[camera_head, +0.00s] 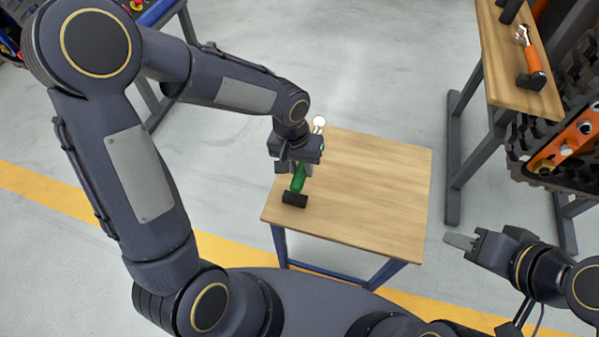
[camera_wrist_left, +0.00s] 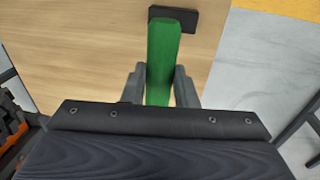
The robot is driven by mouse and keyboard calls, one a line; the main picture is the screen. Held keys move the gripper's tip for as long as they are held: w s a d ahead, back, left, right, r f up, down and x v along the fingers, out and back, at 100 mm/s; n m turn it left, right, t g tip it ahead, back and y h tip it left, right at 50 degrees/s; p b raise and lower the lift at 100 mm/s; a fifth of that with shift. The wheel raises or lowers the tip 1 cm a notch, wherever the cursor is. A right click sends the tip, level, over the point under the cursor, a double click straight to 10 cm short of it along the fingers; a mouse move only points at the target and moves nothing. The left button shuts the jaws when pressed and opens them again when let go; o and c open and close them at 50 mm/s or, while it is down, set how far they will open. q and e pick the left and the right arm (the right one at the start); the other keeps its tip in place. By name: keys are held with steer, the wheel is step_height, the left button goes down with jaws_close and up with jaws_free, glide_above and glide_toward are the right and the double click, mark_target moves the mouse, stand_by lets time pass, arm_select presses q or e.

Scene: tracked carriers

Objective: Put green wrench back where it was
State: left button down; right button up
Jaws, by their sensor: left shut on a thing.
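The green wrench (camera_head: 298,181) is at the left side of the small wooden table (camera_head: 375,185). Its silver head (camera_head: 319,122) shows beyond my left gripper (camera_head: 295,168), which is shut on the green handle. In the left wrist view the handle (camera_wrist_left: 162,62) runs between the two fingers (camera_wrist_left: 160,88). The handle's near end overlaps a black block (camera_head: 295,200), also seen in the left wrist view (camera_wrist_left: 185,18). I cannot tell whether they touch. My right gripper (camera_head: 458,241) is empty, right of the table; whether its fingers are apart is unclear.
A wooden shelf (camera_head: 498,55) at the upper right carries an orange-handled wrench (camera_head: 530,50) with a black block at its end. An orange and black tracked machine (camera_head: 565,145) stands below it. Most of the small table is bare.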

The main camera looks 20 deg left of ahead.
arm_select(q)
step_height(320, 180, down, 4)
steer(key=shift+w+a+r+b, duration=0.15)
steer(key=shift+r+b, duration=0.1)
steer(key=shift+b, duration=0.15)
steer(key=c, duration=1.1)
jaws_free()
steer(key=shift+c, duration=0.2)
steer(key=shift+r, duration=0.15)
step_height(320, 180, up, 10)
steer(key=a+p, duration=0.1)
steer(key=p, duration=0.2)
steer(key=s+a+r+n+t+h, duration=0.1)
steer(key=s+a+r, duration=0.3)
steer(key=s, duration=0.4)
steer(key=s+a+r+n+t+h, duration=0.1)
steer(key=s+a+r+t, duration=0.3)
steer(key=s, duration=0.4)
steer(key=shift+s+r, duration=0.2)
steer(key=shift+r, duration=0.2)
steer(key=shift+a, duration=0.1)
